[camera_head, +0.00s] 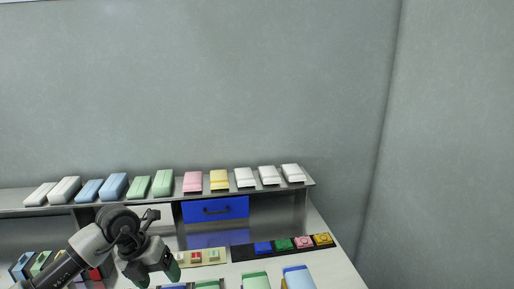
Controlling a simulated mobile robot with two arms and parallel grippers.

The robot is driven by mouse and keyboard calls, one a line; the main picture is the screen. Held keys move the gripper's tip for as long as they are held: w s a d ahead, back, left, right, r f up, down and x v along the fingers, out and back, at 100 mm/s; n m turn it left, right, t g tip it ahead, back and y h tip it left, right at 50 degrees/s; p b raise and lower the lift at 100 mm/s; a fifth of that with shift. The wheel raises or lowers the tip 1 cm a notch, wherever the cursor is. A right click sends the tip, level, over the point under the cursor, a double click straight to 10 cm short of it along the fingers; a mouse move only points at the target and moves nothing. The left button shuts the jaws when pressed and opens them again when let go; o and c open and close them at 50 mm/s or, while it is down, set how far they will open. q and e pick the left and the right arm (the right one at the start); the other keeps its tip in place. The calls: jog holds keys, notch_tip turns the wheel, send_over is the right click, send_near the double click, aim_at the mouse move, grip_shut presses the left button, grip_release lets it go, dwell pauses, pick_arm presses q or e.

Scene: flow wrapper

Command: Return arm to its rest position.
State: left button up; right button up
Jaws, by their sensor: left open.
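My left arm (85,248) comes in from the lower left of the head view. My left gripper (158,276) is open, with its fingers pointing down over the left part of the white worktop, near the bottom edge of the view. I see nothing held between the fingers, though that area is small and partly cut off. My right gripper is not in view.
A shelf (311,181) along the wall carries several white, blue, green, pink and yellow blocks. Below it is a blue drawer (215,209). A black strip (242,253) holds coloured pieces. Green (256,281) and blue (298,278) blocks lie in front. The worktop's right end (340,270) is clear.

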pick_arm(q)
jog(key=s+d+m+h, duration=0.1)
jog(key=s+d+h, duration=0.2)
jog(key=d+h, duration=0.65)
jog(key=s+d+r+n+t+h, duration=0.2)
jog(key=d+r+n+t+h, duration=0.3)
jog(key=d+r+t, duration=0.25)
jog(key=w+a+n+t+y, duration=0.1)
jog(key=a+n+t+y, duration=0.5)
jog(key=n+t+y, duration=0.8)
jog(key=s+a+f+n+g+y, duration=0.5)
jog(key=a+f+n+g, duration=0.2)
jog(key=f+n, duration=0.5)
jog(key=s+f+n+g, duration=0.2)
jog(key=s+f+g, duration=0.35)
jog(key=s, duration=0.35)
jog(key=s+f+n+g, duration=0.1)
jog(key=s+f+g, duration=0.4)
jog(key=s, duration=0.4)
notch_tip(320, 180, down, 24)
jog(key=g, duration=0.3)
jog(key=s+a+f, duration=0.2)
jog(key=s+f, duration=1.5)
jog(key=shift+a+g+h, duration=0.35)
jog(key=shift+a+g, duration=0.05)
